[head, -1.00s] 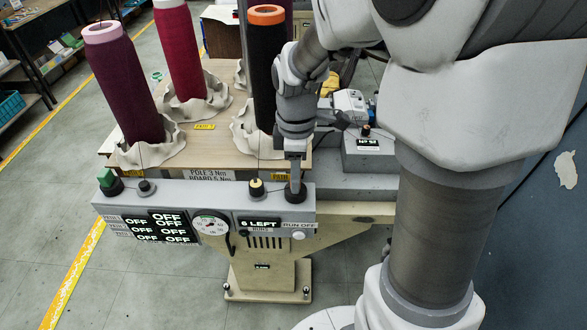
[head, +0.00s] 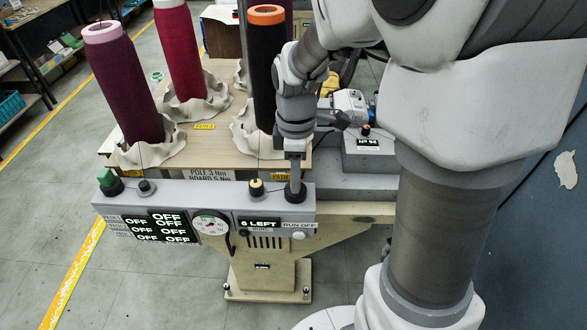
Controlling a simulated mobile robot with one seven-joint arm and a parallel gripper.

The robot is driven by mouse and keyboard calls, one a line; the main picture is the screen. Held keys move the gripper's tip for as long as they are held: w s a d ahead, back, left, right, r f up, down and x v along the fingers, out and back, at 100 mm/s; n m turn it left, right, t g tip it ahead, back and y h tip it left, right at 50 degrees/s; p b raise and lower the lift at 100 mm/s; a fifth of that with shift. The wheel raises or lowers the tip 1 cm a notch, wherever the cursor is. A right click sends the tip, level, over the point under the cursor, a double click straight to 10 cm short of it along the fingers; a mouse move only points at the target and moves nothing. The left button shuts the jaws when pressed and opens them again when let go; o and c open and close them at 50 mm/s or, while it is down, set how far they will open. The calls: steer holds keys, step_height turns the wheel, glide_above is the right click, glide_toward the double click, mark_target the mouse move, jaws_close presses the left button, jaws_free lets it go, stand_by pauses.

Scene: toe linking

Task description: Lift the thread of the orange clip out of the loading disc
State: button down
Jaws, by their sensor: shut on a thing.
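My gripper (head: 295,184) points straight down at the right end of the grey control panel (head: 225,190). It is shut on a black round knob (head: 295,196) there. The fingers are small and partly merge with the knob. I cannot make out an orange clip, its thread or the loading disc. The machine's rear part, with a white housing (head: 350,103) and a blue part (head: 373,104), is partly hidden behind my arm.
Yarn cones stand on the board at the left: purple (head: 125,85), crimson (head: 186,50) and black with an orange top (head: 265,75). The panel carries a green button (head: 106,178), a dial (head: 210,224) and a "6 LEFT" display (head: 259,223). Open floor lies at front left.

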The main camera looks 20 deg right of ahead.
steer(key=shift+r, duration=0.1)
steer(key=shift+r+p, duration=1.7)
steer(key=shift+r, duration=0.35)
steer(key=shift+d+f, duration=0.1)
steer(key=shift+d, duration=0.05)
